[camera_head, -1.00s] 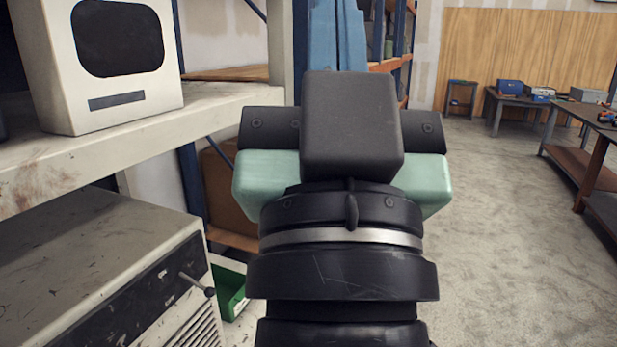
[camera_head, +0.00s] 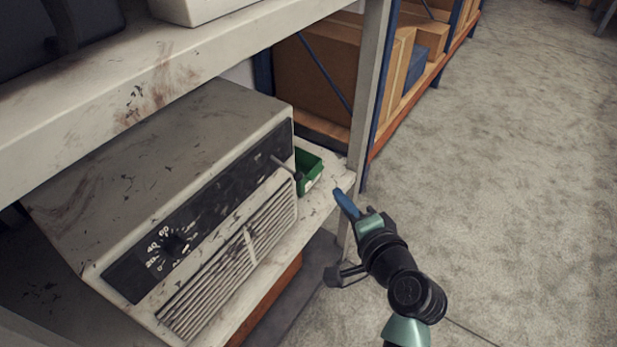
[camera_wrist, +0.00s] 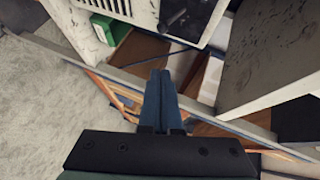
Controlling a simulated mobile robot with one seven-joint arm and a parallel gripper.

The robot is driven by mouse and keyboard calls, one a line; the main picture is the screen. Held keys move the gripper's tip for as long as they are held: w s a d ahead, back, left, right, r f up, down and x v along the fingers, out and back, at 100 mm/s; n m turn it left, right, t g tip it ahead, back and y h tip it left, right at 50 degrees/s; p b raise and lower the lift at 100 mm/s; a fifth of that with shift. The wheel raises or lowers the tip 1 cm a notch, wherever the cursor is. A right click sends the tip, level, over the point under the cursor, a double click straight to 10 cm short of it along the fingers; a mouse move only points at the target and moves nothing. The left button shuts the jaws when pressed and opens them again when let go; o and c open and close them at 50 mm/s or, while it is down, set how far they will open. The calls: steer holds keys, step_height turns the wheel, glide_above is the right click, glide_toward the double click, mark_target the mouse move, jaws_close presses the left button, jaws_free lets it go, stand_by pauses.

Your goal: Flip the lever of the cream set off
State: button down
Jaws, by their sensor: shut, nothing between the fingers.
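The cream set (camera_head: 190,195) is a boxy unit on the shelf at left in the head view.
A green bin (camera_head: 309,170) stands right beside the set near the lever. An upper shelf board (camera_head: 150,85) runs above the set, and a shelf post (camera_head: 368,90) rises behind my gripper. Cardboard boxes (camera_head: 310,75) stand farther back. The floor at right is clear.

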mark_target(285, 167)
steer(key=w+a+f+p, duration=0.2)
steer(key=w+a+f, duration=0.1)
steer(key=w+a, duration=0.2)
steer(key=shift+w+a, duration=0.35)
steer(key=shift+w, duration=0.6)
steer(key=f+b, duration=0.2)
steer(key=shift+w+a+b, duration=0.1)
steer(key=shift+b, duration=0.25)
